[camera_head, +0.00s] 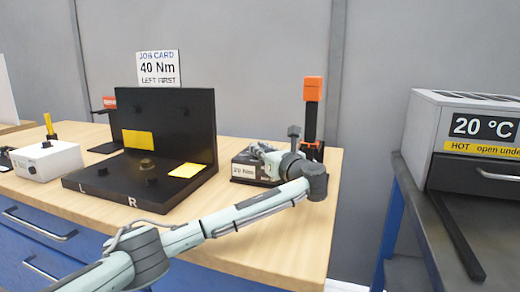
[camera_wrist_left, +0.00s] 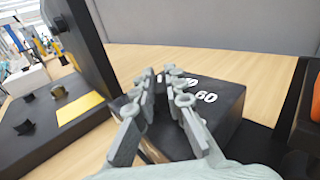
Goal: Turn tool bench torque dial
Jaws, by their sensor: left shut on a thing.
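The torque dial box (camera_head: 243,170) is a low black block near the right end of the wooden bench, with a pale front label that seems to read 20 Nm. In the left wrist view its black top (camera_wrist_left: 228,98) carries white scale numbers, 60 among them. My left gripper (camera_head: 262,150) is over the box, its fingers pointing down onto its top. The fingertips (camera_wrist_left: 165,84) close around the dial, which is mostly hidden between them. A white job card (camera_head: 159,68) at the back reads 40 Nm, LEFT FIRST. My right gripper is not in view.
A black L-shaped fixture (camera_head: 205,125) marked L and R stands left of the box, with yellow patches. An orange-topped tool (camera_head: 313,90) stands upright just behind my left wrist. A white box (camera_head: 45,163) sits far left. A grey oven (camera_head: 475,130) reading 20 °C is at right.

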